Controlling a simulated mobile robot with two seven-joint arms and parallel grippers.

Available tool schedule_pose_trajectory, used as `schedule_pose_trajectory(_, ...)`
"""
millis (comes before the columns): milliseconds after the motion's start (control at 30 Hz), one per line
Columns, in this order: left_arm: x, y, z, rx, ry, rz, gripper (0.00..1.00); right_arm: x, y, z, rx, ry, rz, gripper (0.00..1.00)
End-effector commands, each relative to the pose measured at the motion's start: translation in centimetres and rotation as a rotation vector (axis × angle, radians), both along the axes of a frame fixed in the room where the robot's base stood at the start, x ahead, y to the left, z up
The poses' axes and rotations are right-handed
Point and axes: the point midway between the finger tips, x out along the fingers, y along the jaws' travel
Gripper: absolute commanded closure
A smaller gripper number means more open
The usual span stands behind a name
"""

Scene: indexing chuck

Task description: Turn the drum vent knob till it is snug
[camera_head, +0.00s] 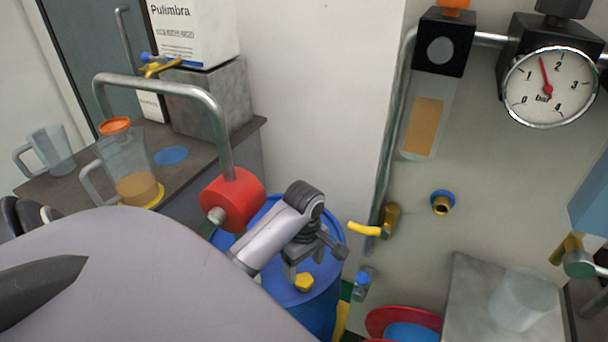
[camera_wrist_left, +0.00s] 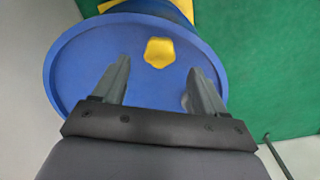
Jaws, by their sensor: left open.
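The drum vent knob (camera_head: 304,282) is a small yellow lobed knob on top of the blue drum (camera_head: 325,262). In the left wrist view the knob (camera_wrist_left: 159,52) lies on the blue drum lid (camera_wrist_left: 75,70), ahead of the fingertips and roughly between their lines. My left gripper (camera_head: 291,268) hangs over the drum in the head view, just beside the knob. In the left wrist view my left gripper (camera_wrist_left: 159,68) is open, its two grey fingers spread with nothing between them. The fingers do not appear to touch the knob. My right gripper is not in view.
A red drum pump head (camera_head: 233,199) with a grey bent pipe (camera_head: 165,85) stands at the left of my wrist. A yellow-handled valve (camera_head: 366,229) is close on the right. A pressure gauge (camera_head: 549,88) hangs at upper right. A green surface (camera_wrist_left: 262,60) surrounds the drum's right side.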

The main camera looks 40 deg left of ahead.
Motion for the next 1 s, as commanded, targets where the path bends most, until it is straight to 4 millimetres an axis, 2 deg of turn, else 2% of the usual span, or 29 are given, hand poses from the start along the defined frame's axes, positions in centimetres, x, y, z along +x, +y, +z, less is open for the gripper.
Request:
schedule_pose_trajectory(100,-0.1,0.0,-2.1,0.0,0.004,-0.002,0.28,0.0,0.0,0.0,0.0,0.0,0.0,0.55)
schedule_pose_trajectory(300,-0.1,0.0,-4.4,0.001,0.002,-0.003,0.28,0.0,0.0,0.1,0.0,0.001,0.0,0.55)
schedule_pose_trajectory(667,0.0,0.0,-5.1,0.001,-0.001,-0.004,0.28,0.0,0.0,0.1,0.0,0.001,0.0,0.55)
schedule_pose_trajectory(700,0.0,0.0,-5.1,0.001,-0.001,-0.004,0.35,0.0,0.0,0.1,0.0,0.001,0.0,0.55)
schedule_pose_trajectory(767,0.0,0.0,-5.1,0.001,-0.001,-0.004,0.54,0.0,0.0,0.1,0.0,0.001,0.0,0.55)
schedule_pose_trajectory(800,0.0,0.0,-5.1,0.001,-0.001,-0.004,0.67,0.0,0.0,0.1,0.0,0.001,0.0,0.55)
schedule_pose_trajectory(867,0.0,0.0,-5.1,0.001,-0.001,-0.004,0.84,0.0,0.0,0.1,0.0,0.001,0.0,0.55)
schedule_pose_trajectory(1000,0.0,0.0,-5.1,0.001,-0.001,-0.006,0.84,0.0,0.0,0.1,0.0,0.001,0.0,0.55)
